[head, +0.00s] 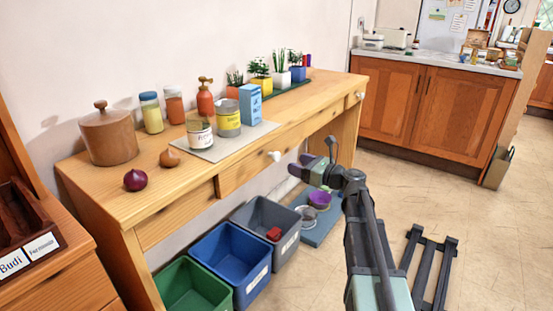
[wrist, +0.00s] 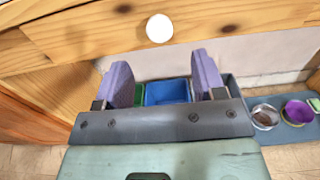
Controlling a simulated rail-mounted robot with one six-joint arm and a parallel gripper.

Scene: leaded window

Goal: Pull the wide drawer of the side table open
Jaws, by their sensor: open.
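The wooden side table (head: 175,195) stands along the wall. Its wide drawer (head: 240,175) sits under the top and looks flush with the frame. The drawer's round white knob (head: 274,156) is also in the wrist view (wrist: 159,28), with the drawer front (wrist: 75,38) behind it. My gripper (head: 300,166) is in front of the drawer, to the right of the knob in the head view. In the wrist view my gripper (wrist: 163,70) has its two purple fingers apart and empty. The knob lies beyond the fingertips, roughly centred between them, and appears untouched.
Green (head: 190,288), blue (head: 228,260) and grey (head: 267,228) bins stand on the floor below the drawer. A blue mat (head: 318,232) with bowls lies beside them. Jars, an onion (head: 135,179) and plants stand on the tabletop.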

